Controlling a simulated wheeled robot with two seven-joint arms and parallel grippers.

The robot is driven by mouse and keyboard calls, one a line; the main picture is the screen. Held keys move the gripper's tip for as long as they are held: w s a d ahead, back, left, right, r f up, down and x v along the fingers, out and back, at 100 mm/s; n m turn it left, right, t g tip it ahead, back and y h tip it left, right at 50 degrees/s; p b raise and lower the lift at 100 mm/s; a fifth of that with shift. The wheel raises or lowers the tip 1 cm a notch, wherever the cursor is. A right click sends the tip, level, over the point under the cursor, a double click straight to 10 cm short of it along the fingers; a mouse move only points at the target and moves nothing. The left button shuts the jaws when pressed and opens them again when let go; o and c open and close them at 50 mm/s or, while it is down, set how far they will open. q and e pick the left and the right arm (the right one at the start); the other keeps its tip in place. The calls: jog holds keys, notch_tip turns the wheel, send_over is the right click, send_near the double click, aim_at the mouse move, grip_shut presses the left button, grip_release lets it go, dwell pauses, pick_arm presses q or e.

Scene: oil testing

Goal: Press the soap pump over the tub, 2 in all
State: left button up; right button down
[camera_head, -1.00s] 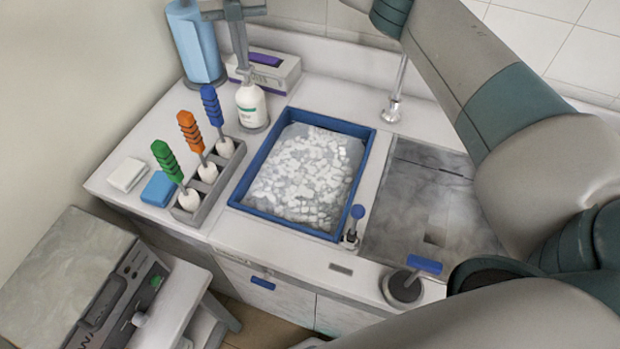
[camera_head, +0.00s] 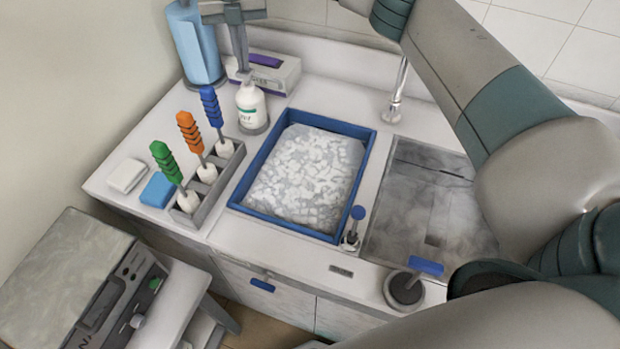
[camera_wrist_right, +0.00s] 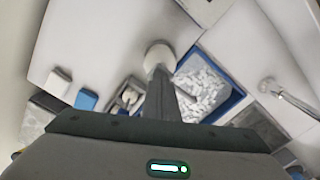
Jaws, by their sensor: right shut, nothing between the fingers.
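The white soap pump bottle (camera_head: 251,108) stands upright behind the blue-rimmed tub, near its back left corner. The tub (camera_head: 261,165) holds a pale, lumpy white mass. My right gripper (camera_head: 243,74) comes down from above with its fingers shut and empty, at the top of the bottle. The fingers hide the pump head, so I cannot tell how far it is pressed. In the right wrist view the shut fingers (camera_wrist_right: 160,75) overlap the round white bottle (camera_wrist_right: 159,55), with the tub (camera_wrist_right: 231,102) to the right. My left gripper is not in view.
A grey rack (camera_head: 211,191) with green, orange and blue handled tools stands left of the tub. A tissue box (camera_head: 275,74) and a blue roll (camera_head: 193,46) stand behind. A sink (camera_head: 425,210) and faucet (camera_head: 394,100) are at right. A blue sponge (camera_head: 158,189) lies at left.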

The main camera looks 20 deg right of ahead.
jog(key=shift+r+p, duration=0.3)
jog(key=shift+r, duration=0.55)
jog(key=shift+r, duration=0.1)
jog(key=shift+r+p, duration=1.15)
jog(key=shift+r, duration=1.8)
